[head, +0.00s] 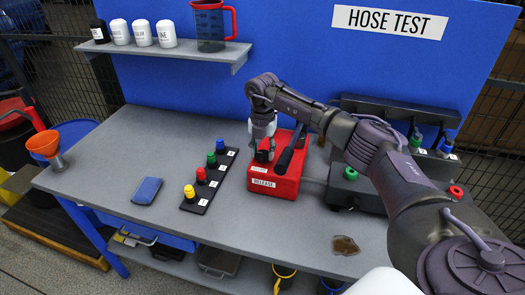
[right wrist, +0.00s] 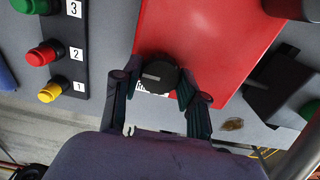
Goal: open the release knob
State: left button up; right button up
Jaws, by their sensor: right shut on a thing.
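The red release box (head: 287,186) stands on the grey table, with a white RELEASE label on its front. It fills the upper middle of the right wrist view (right wrist: 205,40). The release knob (right wrist: 157,76) is round and black with a pale line across its top. My right gripper (head: 263,150) reaches down over the left part of the box. In the right wrist view my right gripper's fingers (right wrist: 156,88) are on either side of the knob, shut on it. The knob is mostly hidden in the head view. My left gripper is not in view.
A black lever (head: 291,150) rises on the box's right side. A black strip (head: 194,208) with yellow, red, green and blue buttons stands left of it. A dark hose fixture (head: 341,190) stands right, behind my arm. A blue pad (head: 147,191) and a brown stain (head: 345,245) lie on the table (head: 140,140).

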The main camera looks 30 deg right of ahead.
jog(key=shift+n, duration=0.4)
jog(key=n+b, duration=0.1)
jog(key=n, duration=0.3)
jog(key=n+b, duration=0.1)
jog(key=n, duration=0.3)
jog(key=n+b, duration=0.1)
jog(key=n, duration=0.8)
jog(key=shift+b, duration=0.3)
jog(key=shift+r, duration=0.1)
jog(key=o, duration=1.1)
jog(key=shift+o, duration=0.2)
